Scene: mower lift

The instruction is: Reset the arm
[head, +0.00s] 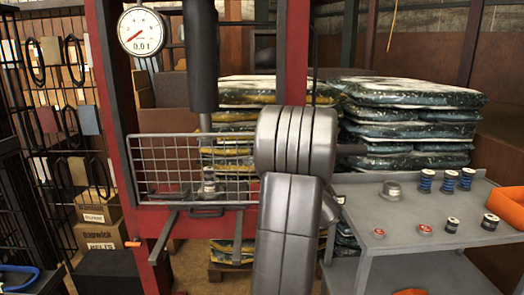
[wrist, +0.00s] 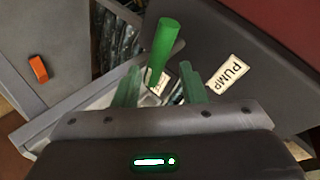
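My gripper (wrist: 159,85) shows in the wrist view with its two green fingers spread apart and nothing gripped. A green rod-shaped handle (wrist: 164,45) stands beyond and between the fingertips, with visible gaps to both fingers. A white PUMP label (wrist: 228,73) is on the dark surface to its right. In the head view my grey arm covers the middle, and my gripper cannot be made out there.
A red press frame (head: 120,120) carries a dial gauge (head: 141,31) and a mesh guard (head: 170,165). A grey cart (head: 400,215) at right holds several springs and small parts, with an orange bin (head: 508,208). Stacked bags (head: 410,110) stand behind.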

